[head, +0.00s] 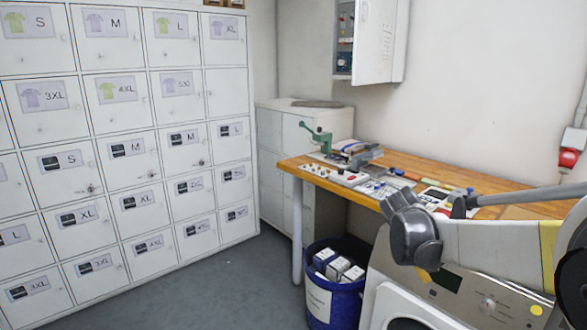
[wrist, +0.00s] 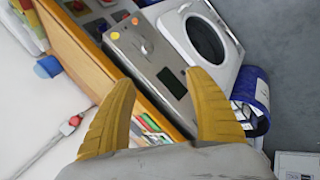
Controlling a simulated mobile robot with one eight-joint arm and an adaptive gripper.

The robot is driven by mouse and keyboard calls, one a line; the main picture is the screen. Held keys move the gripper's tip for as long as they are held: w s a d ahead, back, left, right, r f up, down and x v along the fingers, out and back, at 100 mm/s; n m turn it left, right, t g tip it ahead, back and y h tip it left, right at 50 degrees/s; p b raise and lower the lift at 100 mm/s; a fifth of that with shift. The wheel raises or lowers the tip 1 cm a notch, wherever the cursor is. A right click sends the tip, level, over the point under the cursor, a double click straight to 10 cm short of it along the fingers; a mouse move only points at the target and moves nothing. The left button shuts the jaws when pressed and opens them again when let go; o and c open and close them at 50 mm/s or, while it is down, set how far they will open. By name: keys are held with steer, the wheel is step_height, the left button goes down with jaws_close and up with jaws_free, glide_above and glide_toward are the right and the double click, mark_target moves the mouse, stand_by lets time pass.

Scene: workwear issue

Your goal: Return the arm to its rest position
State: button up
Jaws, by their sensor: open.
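My gripper (wrist: 160,74) shows in the wrist view as two yellow, ribbed fingers held wide apart. Nothing lies between them that I hold; the bench edge and the washing machine show behind the gap. In the head view my arm comes in from the right, in front of the bench and above the washing machine. Its dark grey joint shows there, but I cannot clearly make out the fingers in that view.
A wooden workbench (head: 505,212) carries tools and small parts. A washing machine (head: 455,290) stands before it, beside a blue bin (head: 348,302) holding white boxes. White lockers (head: 120,60) fill the left. A wall cabinet (head: 380,40) hangs open above. Grey floor (head: 235,290) is clear at centre-left.

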steer(key=s+a+t+y, duration=0.2)
steer(key=s+a+y, duration=0.1)
steer(key=s+a, duration=0.5)
steer(key=s+a+t+y, duration=0.2)
steer(key=s+a+y, duration=0.2)
steer(key=s+a, duration=0.5)
steer(key=s, duration=0.6)
steer(key=shift+s+f+m+y, duration=0.15)
steer(key=shift+s+m+y, duration=0.15)
